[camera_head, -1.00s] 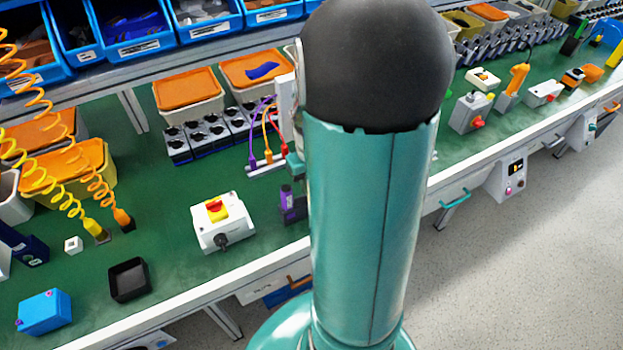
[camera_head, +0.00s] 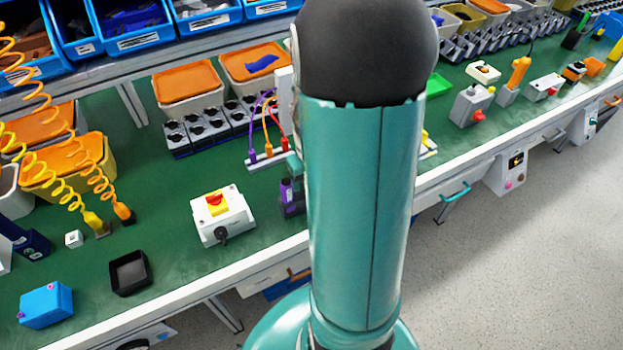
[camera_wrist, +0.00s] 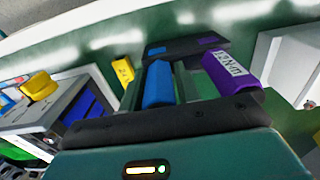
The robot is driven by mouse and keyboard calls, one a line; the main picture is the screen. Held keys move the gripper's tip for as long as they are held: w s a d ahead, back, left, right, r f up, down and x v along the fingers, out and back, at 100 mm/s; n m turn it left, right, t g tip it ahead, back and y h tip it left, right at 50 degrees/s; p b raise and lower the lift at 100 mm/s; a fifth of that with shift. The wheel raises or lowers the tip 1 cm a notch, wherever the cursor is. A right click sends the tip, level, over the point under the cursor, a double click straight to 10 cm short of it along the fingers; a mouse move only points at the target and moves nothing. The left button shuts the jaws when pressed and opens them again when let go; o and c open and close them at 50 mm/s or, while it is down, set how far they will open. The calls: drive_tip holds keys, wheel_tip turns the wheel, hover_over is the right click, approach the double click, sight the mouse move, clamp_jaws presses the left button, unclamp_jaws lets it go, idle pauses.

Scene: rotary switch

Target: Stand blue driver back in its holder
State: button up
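In the wrist view a blue cylinder (camera_wrist: 158,84), likely the blue driver, lies just beyond the dark bar of my gripper (camera_wrist: 170,120); its near end is hidden by that bar. A purple block with lettering (camera_wrist: 232,76) is to its right. I cannot tell whether the blue cylinder is gripped or only beside the fingers. In the head view a purple object (camera_head: 290,192) stands upright in a dark stand left of my arm. My gripper is hidden behind my arm there.
A white switch box with a red and yellow knob (camera_head: 222,214) stands left of the purple object. A black tray (camera_head: 130,273) and a blue box (camera_head: 46,304) lie farther left. A white connector strip with coloured plugs (camera_head: 268,160) is behind. Green bench shows between them.

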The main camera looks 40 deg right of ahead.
drive_tip(key=shift+o, duration=1.4)
drive_tip(key=shift+r, duration=0.15)
wheel_tip(320, 180, up, 14)
drive_tip(key=shift+f, duration=0.25)
idle(1.0)
